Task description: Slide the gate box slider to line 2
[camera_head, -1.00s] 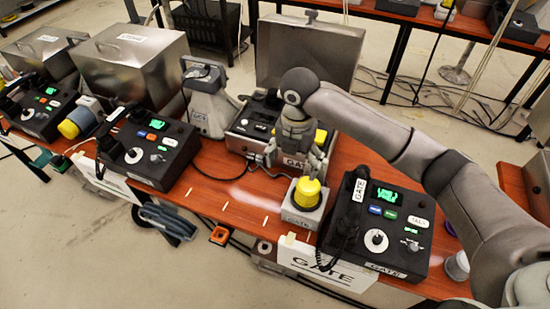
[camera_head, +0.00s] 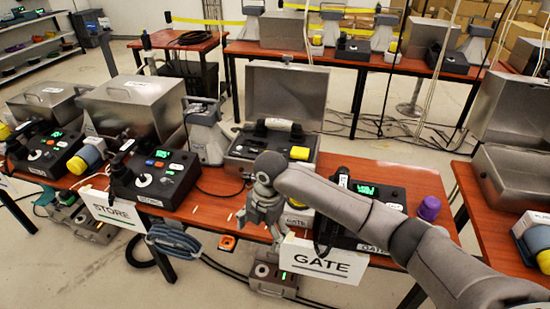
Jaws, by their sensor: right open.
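The gate phone (camera_head: 378,197) is a black console with a lit green display, mostly hidden behind my right arm and the white GATE sign (camera_head: 325,261). Below the table edge, left of that sign, a grey box (camera_head: 272,281) has a round dial and a small green light. I cannot make out which part is the slider or its line marks. My right gripper (camera_head: 275,240) is open, pointing down at the table's front edge, just left of the GATE sign and above the grey box. I cannot tell whether it touches anything. My left gripper is not in view.
An open metal case (camera_head: 290,96) stands behind my gripper. The store phone (camera_head: 155,178) and STORE sign (camera_head: 112,212) are to the left. An orange piece (camera_head: 227,242) and black cables are below the edge. A purple cylinder (camera_head: 429,208) is at the right.

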